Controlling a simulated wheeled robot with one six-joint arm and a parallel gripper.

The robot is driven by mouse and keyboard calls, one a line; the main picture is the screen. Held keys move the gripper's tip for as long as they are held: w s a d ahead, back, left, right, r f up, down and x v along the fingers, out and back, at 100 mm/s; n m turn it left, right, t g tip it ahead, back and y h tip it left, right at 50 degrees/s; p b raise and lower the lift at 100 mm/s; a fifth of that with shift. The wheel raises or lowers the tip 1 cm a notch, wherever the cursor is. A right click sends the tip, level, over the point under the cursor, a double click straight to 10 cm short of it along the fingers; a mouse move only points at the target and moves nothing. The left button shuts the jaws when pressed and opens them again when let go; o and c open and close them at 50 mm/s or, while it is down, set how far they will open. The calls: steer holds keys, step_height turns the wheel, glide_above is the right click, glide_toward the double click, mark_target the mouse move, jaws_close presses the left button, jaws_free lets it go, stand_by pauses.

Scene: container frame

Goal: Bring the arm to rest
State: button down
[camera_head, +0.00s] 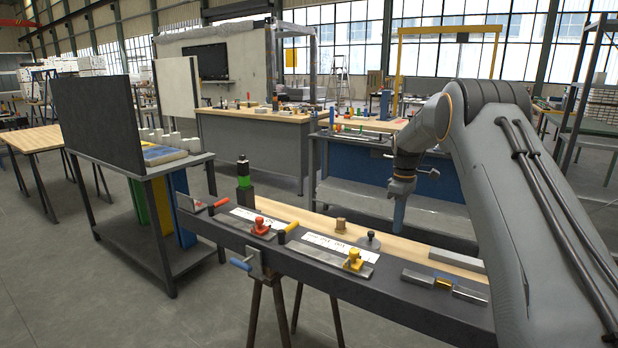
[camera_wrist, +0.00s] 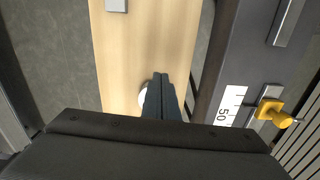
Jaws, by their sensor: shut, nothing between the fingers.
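My arm reaches in from the right in the head view, with its wrist bent down over the far side of the bench. My gripper (camera_head: 399,226) points down there. In the wrist view my gripper (camera_wrist: 160,80) shows its dark fingers together, with nothing held, above a light wooden board (camera_wrist: 130,45). A pale round thing (camera_wrist: 144,98) is partly hidden behind the fingers; I cannot tell the height gap.
The dark bench (camera_head: 330,272) carries a red-knobbed tool (camera_head: 260,226), a yellow-knobbed tool (camera_head: 353,260), a wooden piece (camera_head: 341,225) and a grey bar (camera_head: 457,261). A shelf cart (camera_head: 165,220) stands left. A blue cabinet (camera_head: 350,165) stands behind. Floor at front left is clear.

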steer(key=s+a+r+m, duration=0.1)
steer(key=s+m, duration=0.1)
steer(key=s, duration=0.4)
steer(key=s+a+r+m, duration=0.1)
steer(key=s+a+m, duration=0.1)
steer(key=s, duration=0.5)
steer(key=s+a+m, duration=0.2)
steer(key=s, duration=0.5)
steer(key=shift+s+a+r+t, duration=0.1)
steer(key=shift+a+r+t, duration=0.2)
steer(key=shift+r, duration=0.1)
steer(key=s+a+f+m, duration=0.1)
steer(key=s+m, duration=0.1)
steer(key=s, duration=0.9)
steer(key=s+a+f+m, duration=0.1)
steer(key=s+m, duration=0.1)
steer(key=s, duration=0.9)
steer(key=shift+s+a+f+m, duration=0.35)
steer(key=shift+a+m, duration=0.05)
